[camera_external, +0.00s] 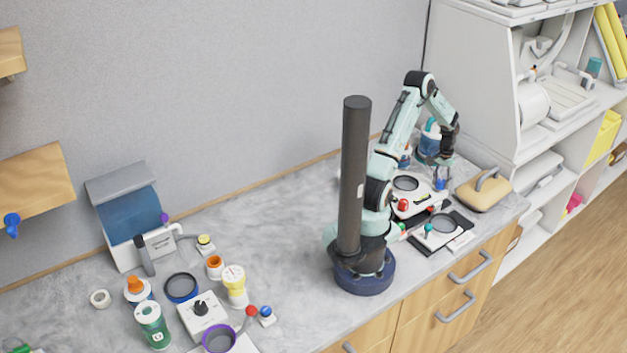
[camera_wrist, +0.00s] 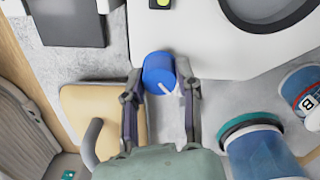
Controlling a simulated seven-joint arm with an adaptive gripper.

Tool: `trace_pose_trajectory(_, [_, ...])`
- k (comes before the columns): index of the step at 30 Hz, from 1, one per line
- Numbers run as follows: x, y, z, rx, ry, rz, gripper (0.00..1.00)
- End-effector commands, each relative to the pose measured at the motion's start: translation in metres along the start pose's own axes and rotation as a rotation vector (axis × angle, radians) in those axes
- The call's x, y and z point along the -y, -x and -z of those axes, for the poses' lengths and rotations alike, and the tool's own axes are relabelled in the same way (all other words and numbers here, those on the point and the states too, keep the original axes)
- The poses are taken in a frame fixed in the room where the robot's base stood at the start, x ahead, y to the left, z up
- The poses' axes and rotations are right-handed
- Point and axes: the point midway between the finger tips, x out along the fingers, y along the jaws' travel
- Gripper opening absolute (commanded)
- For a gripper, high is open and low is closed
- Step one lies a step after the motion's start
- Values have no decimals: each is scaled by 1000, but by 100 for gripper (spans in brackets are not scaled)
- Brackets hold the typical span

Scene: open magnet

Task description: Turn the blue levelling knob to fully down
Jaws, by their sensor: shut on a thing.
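The blue levelling knob (camera_wrist: 159,72) shows in the wrist view at the edge of a white device (camera_wrist: 200,35), with a pale pointer line on its face. My gripper (camera_wrist: 160,92) has one finger on each side of the knob and is shut on it. In the external view my gripper (camera_external: 441,180) reaches down at the right end of the worktop, beside the white device (camera_external: 408,199). The knob is too small and too covered there to read its setting.
A tan block with a grey handle (camera_external: 484,190) lies right of the gripper. A blue container with a teal rim (camera_wrist: 262,150) stands close by in the wrist view. A dark pad (camera_external: 440,232) lies in front. Shelves (camera_external: 480,90) stand at the right.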

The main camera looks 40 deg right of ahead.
Motion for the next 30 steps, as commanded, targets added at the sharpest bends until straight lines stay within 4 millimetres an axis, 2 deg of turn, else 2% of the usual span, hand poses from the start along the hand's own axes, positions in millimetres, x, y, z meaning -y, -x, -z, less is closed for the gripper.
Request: trace_pose_trajectory(30, [-1,0,1,34,-966,-40,0])
